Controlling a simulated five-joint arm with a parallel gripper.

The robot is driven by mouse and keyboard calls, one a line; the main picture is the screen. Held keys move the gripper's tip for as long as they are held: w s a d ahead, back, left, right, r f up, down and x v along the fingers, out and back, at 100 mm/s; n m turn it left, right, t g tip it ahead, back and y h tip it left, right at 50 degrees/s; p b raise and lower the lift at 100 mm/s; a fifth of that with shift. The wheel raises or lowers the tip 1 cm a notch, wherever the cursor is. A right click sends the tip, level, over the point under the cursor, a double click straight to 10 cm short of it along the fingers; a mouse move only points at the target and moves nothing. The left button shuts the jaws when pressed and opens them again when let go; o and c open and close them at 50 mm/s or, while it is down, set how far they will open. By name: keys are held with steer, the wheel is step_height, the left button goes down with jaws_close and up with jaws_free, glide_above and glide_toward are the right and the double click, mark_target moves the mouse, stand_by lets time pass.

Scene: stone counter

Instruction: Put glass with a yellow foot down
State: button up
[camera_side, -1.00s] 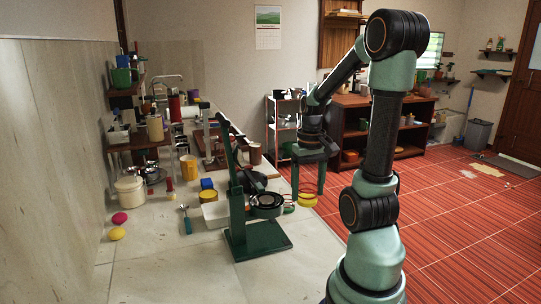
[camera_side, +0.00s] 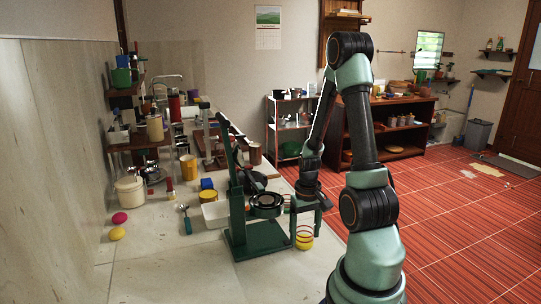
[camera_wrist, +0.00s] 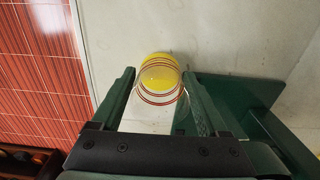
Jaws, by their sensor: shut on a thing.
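The glass with a yellow foot (camera_side: 304,243) is clear, with thin red rings around its wall. It is upright, foot down, between the fingers of my gripper (camera_side: 306,222), which is shut on it. In the wrist view my gripper (camera_wrist: 160,92) has one finger on each side of the glass (camera_wrist: 158,76), and the yellow foot shows below the rings. The glass is over the pale stone counter (camera_wrist: 200,35), near its edge. I cannot tell whether the foot touches the counter.
A dark green stand (camera_side: 258,242) is close beside the glass; its base (camera_wrist: 235,90) shows right of it in the wrist view. The counter edge and red floor (camera_wrist: 35,60) are to the left there. Front counter is clear.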

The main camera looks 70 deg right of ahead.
steer(key=shift+f, duration=0.25)
steer(key=o, duration=1.5)
steer(key=shift+r, duration=0.15)
